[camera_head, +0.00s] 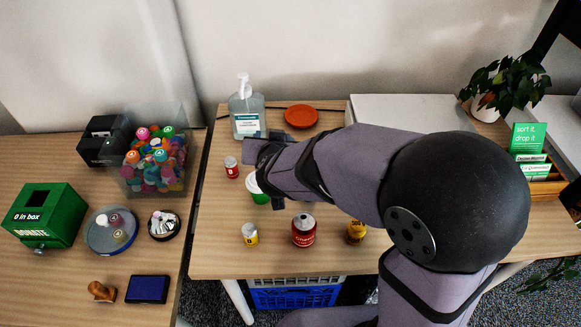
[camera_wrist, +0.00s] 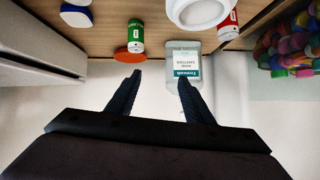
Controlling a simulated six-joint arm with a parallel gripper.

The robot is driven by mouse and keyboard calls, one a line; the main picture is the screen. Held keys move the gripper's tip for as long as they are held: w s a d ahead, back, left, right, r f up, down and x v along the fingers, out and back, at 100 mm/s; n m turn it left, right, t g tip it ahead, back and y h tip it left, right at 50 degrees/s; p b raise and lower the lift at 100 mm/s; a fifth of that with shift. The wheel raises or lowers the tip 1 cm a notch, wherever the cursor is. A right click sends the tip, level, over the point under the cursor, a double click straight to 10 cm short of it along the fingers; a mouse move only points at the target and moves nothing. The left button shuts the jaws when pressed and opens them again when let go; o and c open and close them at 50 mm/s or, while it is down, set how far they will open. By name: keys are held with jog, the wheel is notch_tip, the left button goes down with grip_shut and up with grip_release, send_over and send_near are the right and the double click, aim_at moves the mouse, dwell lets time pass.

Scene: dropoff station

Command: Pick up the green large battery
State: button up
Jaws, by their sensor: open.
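The battery is not between the fingers. A smaller green cylinder (camera_wrist: 136,33) stands by the orange dish (camera_wrist: 129,56); my arm hides it in the head view.
A small red can-shaped item (camera_head: 231,167) stands left of the battery. The sanitizer bottle (camera_head: 246,108) is at the back. A bin of colored caps (camera_head: 155,160) stands on the left table.

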jog(key=f+h+b, duration=0.1)
jog(key=f+m+t+h+b, duration=0.1)
jog(key=f+b, duration=0.1)
jog(key=f+h+b, duration=0.1)
jog(key=shift+s+d+f+m+h, duration=0.2)
jog(key=shift+d+m+h, duration=0.1)
jog(key=shift+m, duration=0.1)
jog(key=shift+s+d+f+m+h+b, duration=0.25)
jog(key=shift+s+d+h+b, duration=0.25)
jog(key=shift+h+b, duration=0.25)
jog(key=shift+b+x, duration=0.8)
jog(key=shift+x, duration=2.85)
jog(key=shift+w+r, duration=0.1)
jog(key=shift+a, duration=0.1)
grip_shut()
